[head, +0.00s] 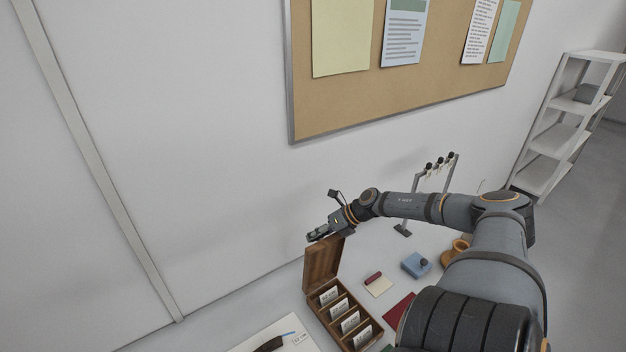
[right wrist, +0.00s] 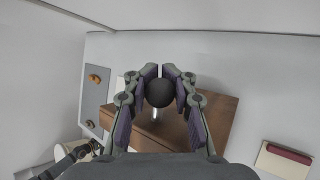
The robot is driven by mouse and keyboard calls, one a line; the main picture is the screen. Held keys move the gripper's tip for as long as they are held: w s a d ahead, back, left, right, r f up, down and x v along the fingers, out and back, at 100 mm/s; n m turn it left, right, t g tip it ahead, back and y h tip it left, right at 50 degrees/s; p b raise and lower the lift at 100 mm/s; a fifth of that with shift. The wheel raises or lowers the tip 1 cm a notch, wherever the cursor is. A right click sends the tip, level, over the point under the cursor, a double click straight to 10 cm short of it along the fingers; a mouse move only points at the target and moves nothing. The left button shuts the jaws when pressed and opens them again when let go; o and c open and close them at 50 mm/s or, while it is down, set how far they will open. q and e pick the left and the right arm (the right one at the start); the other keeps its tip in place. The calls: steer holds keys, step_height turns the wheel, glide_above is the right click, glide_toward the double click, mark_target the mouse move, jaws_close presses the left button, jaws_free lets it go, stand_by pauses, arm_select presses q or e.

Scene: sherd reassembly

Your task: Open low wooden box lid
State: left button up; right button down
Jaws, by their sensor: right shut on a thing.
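The low wooden box (head: 374,347) stands on the pale table, with several white labelled cards in its compartments. Its brown lid (head: 322,266) is raised steeply at the far left side, so the inside shows. My right gripper (head: 318,235) is at the top edge of the lid. In the right wrist view my right gripper (right wrist: 160,73) is shut on a dark round knob (right wrist: 159,93), with the brown wood (right wrist: 222,110) behind it. A grey jointed part (right wrist: 75,155) at the lower left there may be my left arm; its fingers are not clear.
A white board with a dark curved sherd (head: 268,345) lies left of the box. Right of it are a cream pad with a red piece (head: 377,285), a blue block (head: 415,264), a dark red mat (head: 398,310) and an orange-brown piece (head: 458,247). The wall is close behind.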

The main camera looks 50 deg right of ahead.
steer(key=shift+w+d+r, duration=0.2)
steer(key=shift+d+r, duration=0.05)
steer(key=shift+d, duration=0.05)
steer(key=c, duration=1.6)
jaws_free()
steer(key=shift+c, duration=0.2)
steer(key=o, duration=0.6)
steer(key=shift+s, duration=0.35)
steer(key=shift+w+a+f, duration=0.1)
steer(key=shift+a+f, duration=0.05)
